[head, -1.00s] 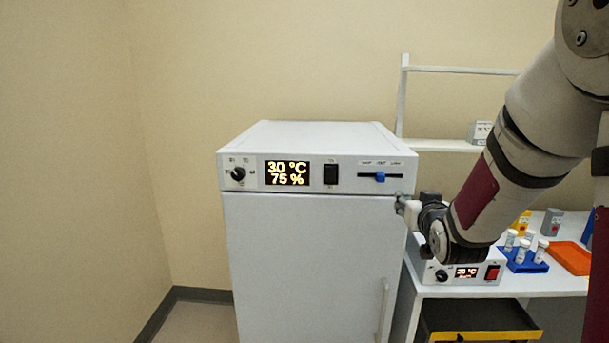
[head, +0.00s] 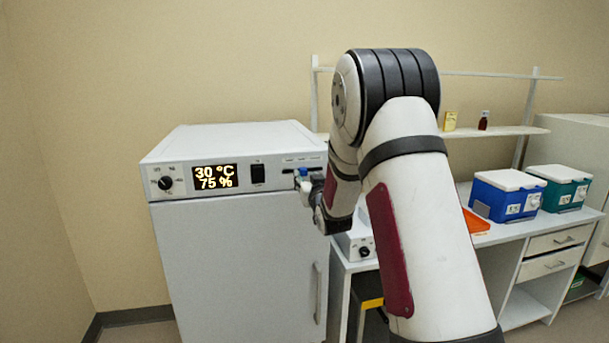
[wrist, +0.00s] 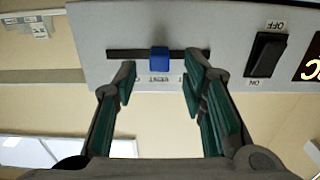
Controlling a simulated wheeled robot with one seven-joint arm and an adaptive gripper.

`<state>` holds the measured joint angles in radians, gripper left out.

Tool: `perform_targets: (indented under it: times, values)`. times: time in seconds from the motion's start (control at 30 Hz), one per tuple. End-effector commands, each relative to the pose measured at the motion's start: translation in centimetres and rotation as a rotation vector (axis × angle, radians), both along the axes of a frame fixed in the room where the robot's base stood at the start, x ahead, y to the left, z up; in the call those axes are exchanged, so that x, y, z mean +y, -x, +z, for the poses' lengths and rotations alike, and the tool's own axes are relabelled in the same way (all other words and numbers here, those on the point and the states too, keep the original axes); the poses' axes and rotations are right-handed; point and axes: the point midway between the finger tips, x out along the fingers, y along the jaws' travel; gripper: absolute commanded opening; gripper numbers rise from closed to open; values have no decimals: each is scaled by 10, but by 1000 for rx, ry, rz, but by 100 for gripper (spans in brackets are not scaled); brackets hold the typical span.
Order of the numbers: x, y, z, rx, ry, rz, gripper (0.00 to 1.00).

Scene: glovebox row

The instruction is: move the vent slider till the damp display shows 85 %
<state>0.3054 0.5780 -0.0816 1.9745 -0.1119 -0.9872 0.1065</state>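The damp display (head: 214,177) on the white cabinet's front panel reads 30 °C and 75 %. The vent slider is a small blue knob (wrist: 159,60) in a dark horizontal slot, with a VENT label beside it. In the head view the blue knob (head: 303,172) is at the panel's right end, partly hidden by my gripper (head: 308,184). In the wrist view my gripper (wrist: 158,80) is open, one finger on each side of the knob's line, with gaps on both sides. I see no contact with the knob.
A black rocker switch (head: 258,174) and a round dial (head: 166,183) share the panel. My arm hides part of the bench (head: 510,235) at right. A blue box (head: 490,203) and a teal box (head: 565,198) stand there. The floor left of the cabinet is clear.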

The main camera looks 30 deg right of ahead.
Motion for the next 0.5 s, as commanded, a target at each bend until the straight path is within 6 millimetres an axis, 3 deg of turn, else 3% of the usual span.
perform_targets:
  times: [0.2,0.5]
  values:
    - [-7,-27,0,0,0,1,38]
    - [-10,-36,0,0,0,1,38]
